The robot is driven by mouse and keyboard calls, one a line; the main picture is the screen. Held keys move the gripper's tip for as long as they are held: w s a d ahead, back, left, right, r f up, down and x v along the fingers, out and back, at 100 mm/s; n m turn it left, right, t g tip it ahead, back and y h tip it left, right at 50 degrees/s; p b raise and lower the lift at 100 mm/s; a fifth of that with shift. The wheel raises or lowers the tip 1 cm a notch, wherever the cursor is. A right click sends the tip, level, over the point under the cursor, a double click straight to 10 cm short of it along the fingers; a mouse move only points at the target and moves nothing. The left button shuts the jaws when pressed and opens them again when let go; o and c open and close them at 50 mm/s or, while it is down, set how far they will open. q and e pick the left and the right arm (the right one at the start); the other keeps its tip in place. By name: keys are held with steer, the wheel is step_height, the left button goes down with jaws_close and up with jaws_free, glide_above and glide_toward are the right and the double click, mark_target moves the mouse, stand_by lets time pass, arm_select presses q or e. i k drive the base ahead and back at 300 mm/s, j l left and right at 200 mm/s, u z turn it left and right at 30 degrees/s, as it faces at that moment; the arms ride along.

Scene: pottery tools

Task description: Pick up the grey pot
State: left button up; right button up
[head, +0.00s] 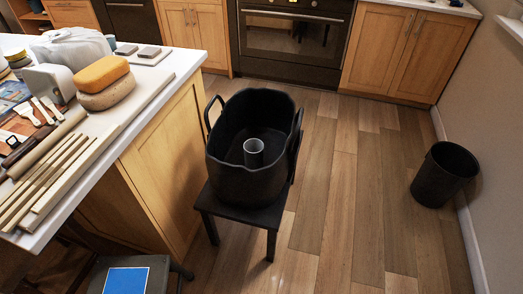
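A small grey cylindrical pot (254,147) stands upright inside a large black tub (248,182) with a wavy rim. The tub's front wall hides the lower part of the pot from view. The tub rests on a black chair (252,216) on the wood floor, to the right of the counter. Neither of my grippers shows in the head view.
A white counter (160,82) at the left holds sponges (102,75), wooden sticks (45,180) and other tools. A dark seat with a blue square (125,281) is at the bottom left. A black bin (443,175) stands by the right wall. The floor between is clear.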

mark_target(253, 149)
steer(key=i+l+u, duration=0.3)
steer(key=u, duration=0.2)
steer(key=i+l+u, duration=0.25)
steer(key=l+u, duration=0.2)
steer(key=l, duration=0.15)
